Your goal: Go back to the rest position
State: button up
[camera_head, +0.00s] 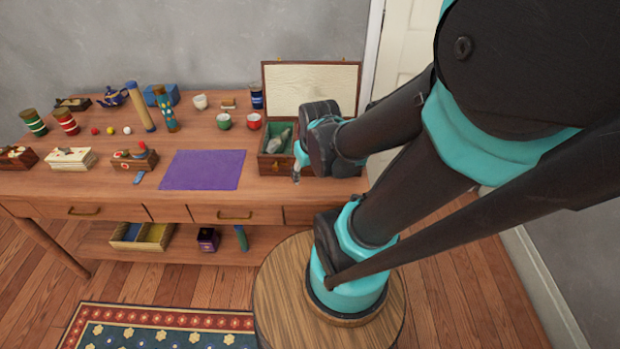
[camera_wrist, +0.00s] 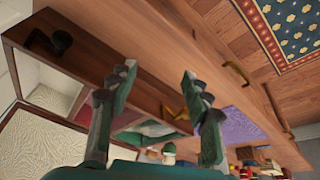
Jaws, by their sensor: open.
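My gripper (camera_head: 297,172) is at the front edge of the wooden table, in front of the open wooden box at the right end. In the wrist view my gripper (camera_wrist: 158,72) has its two dark green toothed fingers spread well apart, with nothing between them. The wooden box (camera_head: 310,88) has its pale-lined lid raised and a green-lined inside. A greyish item (camera_head: 281,141) lies in it, too small to identify. My arm hides the right part of the box. The box is seen at a steep tilt behind the fingers in the wrist view.
A purple mat (camera_head: 203,170) lies left of the box. Striped canisters (camera_head: 34,122), a blue teapot (camera_head: 112,97) and small boxes fill the left. A round wooden stool-like top (camera_head: 275,300) is below my arm.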

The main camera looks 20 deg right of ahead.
jog(key=shift+s+d+f+m, duration=0.1)
jog(key=shift+s+f+m, duration=0.4)
jog(key=shift+s+m, duration=0.4)
jog(key=shift+w, duration=0.15)
dwell(0.5)
